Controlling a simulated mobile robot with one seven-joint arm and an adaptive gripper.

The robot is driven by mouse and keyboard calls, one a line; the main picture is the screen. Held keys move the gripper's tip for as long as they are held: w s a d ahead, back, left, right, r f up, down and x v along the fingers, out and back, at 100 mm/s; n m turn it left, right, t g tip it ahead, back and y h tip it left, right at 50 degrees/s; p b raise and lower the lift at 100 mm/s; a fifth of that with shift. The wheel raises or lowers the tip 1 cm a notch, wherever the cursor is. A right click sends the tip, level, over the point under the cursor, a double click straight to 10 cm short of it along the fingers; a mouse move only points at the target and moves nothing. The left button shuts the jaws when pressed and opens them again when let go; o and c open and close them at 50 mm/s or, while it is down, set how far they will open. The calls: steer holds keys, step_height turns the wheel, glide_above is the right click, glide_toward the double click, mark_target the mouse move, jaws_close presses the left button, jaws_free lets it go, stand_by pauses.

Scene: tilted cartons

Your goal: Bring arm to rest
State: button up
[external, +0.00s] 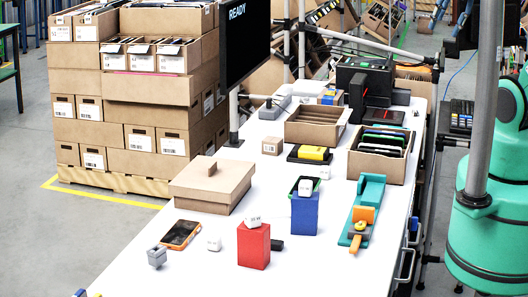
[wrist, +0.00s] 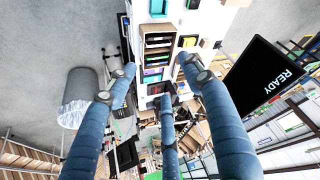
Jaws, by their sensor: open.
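My gripper (wrist: 160,80) shows in the wrist view with its blue fingers spread wide apart. Nothing is between the fingertips, and the gripper is empty. Beyond it, the wrist view looks at the white table (wrist: 208,22) and the things on it from a distance. My teal arm body (external: 490,215) stands at the right edge of the external view, beside the table. I cannot make out the gripper clearly in the external view.
The white table (external: 130,262) holds a red block (external: 253,247), a blue block (external: 304,215), a closed carton (external: 212,188) and open cartons (external: 318,112). A READY screen (external: 243,40) stands at its left edge. Stacked cartons (external: 140,110) stand on the floor at left.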

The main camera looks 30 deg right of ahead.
step_height(320, 180, down, 13)
steer(key=b, duration=1.3)
